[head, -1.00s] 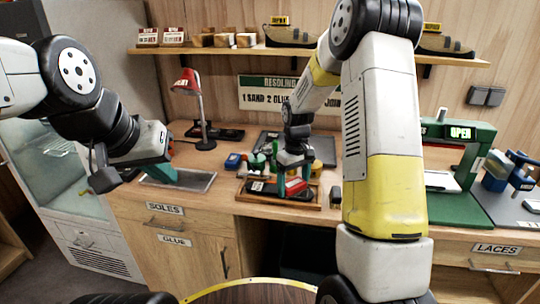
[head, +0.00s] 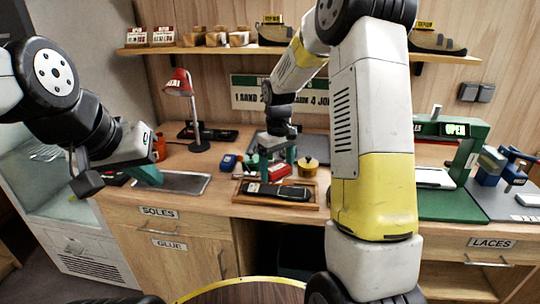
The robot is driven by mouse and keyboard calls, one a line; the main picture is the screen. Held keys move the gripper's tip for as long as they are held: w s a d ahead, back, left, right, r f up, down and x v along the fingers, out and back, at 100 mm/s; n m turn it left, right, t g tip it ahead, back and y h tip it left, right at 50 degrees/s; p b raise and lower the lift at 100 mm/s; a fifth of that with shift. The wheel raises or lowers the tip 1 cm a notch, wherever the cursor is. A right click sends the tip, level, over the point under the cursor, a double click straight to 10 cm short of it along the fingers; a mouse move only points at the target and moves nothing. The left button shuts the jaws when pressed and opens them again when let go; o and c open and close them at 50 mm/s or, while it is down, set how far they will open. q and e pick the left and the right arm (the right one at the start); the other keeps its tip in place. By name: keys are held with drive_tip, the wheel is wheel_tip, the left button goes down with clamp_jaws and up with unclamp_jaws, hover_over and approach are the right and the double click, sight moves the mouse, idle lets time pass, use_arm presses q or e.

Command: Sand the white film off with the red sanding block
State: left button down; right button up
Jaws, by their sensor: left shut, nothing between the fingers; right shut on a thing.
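The red sanding block (head: 281,170) is between the teal fingers of my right gripper (head: 278,163), which is shut on it. The block is at the back edge of a dark shoe sole (head: 278,191). Whether it touches the sole cannot be told. The sole lies in a shallow wooden tray (head: 307,204) on the bench. A small pale patch shows near the sole's left end; I cannot tell whether it is white film. My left gripper (head: 148,176) is shut and empty, over the grey metal plate (head: 186,183) at the left.
A red lamp (head: 180,84) stands behind the left side. A blue item (head: 229,162) and a yellow pot (head: 308,168) sit close behind the tray. A green machine (head: 466,150) with an OPEN sign is at the right. My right arm hides part of the bench.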

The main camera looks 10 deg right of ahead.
drive_tip(key=shift+r, duration=1.35)
